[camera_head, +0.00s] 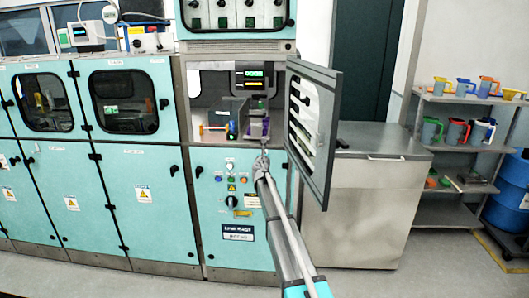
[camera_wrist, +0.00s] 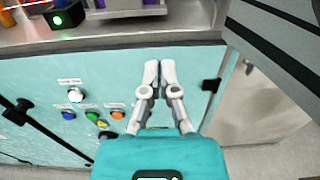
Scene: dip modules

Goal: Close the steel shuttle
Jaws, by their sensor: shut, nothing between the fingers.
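My gripper (camera_head: 262,158) is shut and empty, at the front of the open machine bay, just below its sill. In the wrist view my gripper (camera_wrist: 160,68) points up the picture towards the bay edge, with its two fingers together. A steel piece with purple parts (camera_wrist: 127,10), which may be the steel shuttle, sits on the bay floor at the top of the wrist view, cut off by the frame edge. My gripper is apart from it. In the head view the purple part (camera_head: 257,128) shows just above my gripper; the shuttle's exact position is unclear.
The bay door (camera_head: 314,125) stands open to the right. A grey box (camera_head: 225,111) and an orange-red item (camera_head: 214,127) are inside the bay. Control buttons (camera_wrist: 92,116) are on the teal panel below. A steel cabinet (camera_head: 365,205) stands at right.

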